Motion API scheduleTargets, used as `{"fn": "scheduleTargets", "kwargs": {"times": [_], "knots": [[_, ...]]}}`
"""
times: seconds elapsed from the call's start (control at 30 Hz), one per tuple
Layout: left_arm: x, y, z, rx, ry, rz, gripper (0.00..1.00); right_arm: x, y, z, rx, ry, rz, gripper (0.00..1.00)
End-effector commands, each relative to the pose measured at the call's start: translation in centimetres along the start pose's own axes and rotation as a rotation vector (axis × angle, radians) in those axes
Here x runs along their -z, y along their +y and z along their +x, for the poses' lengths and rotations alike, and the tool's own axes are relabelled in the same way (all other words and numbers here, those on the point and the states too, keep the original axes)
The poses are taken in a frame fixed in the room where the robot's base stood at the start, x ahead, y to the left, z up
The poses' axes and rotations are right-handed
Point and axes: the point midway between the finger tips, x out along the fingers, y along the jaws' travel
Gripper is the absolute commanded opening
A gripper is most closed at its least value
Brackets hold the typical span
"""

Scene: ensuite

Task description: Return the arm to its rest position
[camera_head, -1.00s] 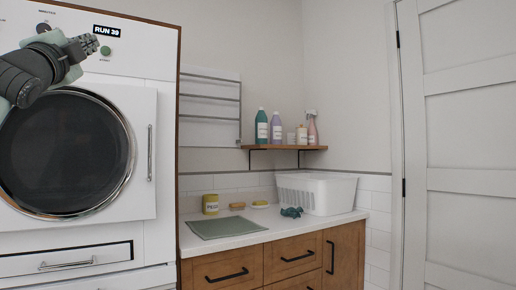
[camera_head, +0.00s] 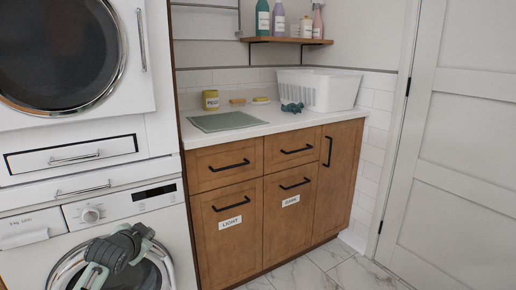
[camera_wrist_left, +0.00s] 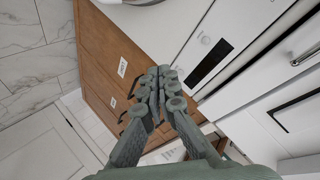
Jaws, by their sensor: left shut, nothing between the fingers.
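My left arm comes in at the lower left of the head view. Its grey-green left gripper (camera_head: 143,232) hangs in front of the lower washer's round door (camera_head: 74,266) and points up and to the right. In the left wrist view the two fingers (camera_wrist_left: 164,82) are together with nothing between them. The gripper looks apart from the washer front, but the gap is hard to judge. My right gripper is not in view.
The washer's control panel (camera_head: 125,203) and the dryer above (camera_head: 60,55) stand at left. Wooden cabinets (camera_head: 220,168) with a white counter (camera_head: 255,128) stand right of them. A white basket (camera_head: 335,92) sits on the counter. Marble floor (camera_head: 320,268) is clear at lower right.

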Motion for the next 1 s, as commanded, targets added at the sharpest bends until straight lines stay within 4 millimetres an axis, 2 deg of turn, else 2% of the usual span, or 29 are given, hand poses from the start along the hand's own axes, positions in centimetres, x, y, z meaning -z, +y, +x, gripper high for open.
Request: {"fn": "scheduleTargets", "kwargs": {"times": [0.03,0.17,0.2,0.27,0.3,0.37,0.5,0.6,0.7,0.8,1.0], "knots": [[-3.4,3.0,0.1,-0.042,-0.054,-0.031,0.0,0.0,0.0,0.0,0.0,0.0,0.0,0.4],[-11.0,9.5,-0.7,-0.124,-0.18,-0.11,0.0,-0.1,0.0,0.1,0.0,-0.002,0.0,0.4],[-13.3,11.4,-1.3,-0.146,-0.221,-0.135,0.0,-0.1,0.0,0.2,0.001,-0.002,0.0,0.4],[-16.8,14.3,-2.3,-0.179,-0.284,-0.172,0.0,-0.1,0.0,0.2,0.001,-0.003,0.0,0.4],[-19.1,16.2,-3.2,-0.2,-0.327,-0.194,0.0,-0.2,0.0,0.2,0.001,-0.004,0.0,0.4],[-22.5,19.0,-4.8,-0.228,-0.391,-0.23,0.0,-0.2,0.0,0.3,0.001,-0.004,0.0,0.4],[-29.8,24.7,-9.2,-0.281,-0.542,-0.305,0.0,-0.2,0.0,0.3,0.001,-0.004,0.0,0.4],[-33.6,27.7,-12.3,-0.305,-0.63,-0.347,0.0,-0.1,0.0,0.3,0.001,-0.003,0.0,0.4],[-36.3,29.6,-14.7,-0.318,-0.693,-0.377,0.0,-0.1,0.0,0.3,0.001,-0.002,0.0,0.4],[-37.7,30.7,-16.1,-0.325,-0.729,-0.394,0.0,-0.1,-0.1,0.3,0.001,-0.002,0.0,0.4],[-38.1,31.0,-16.6,-0.327,-0.741,-0.399,0.0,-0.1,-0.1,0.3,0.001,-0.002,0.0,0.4]]}}
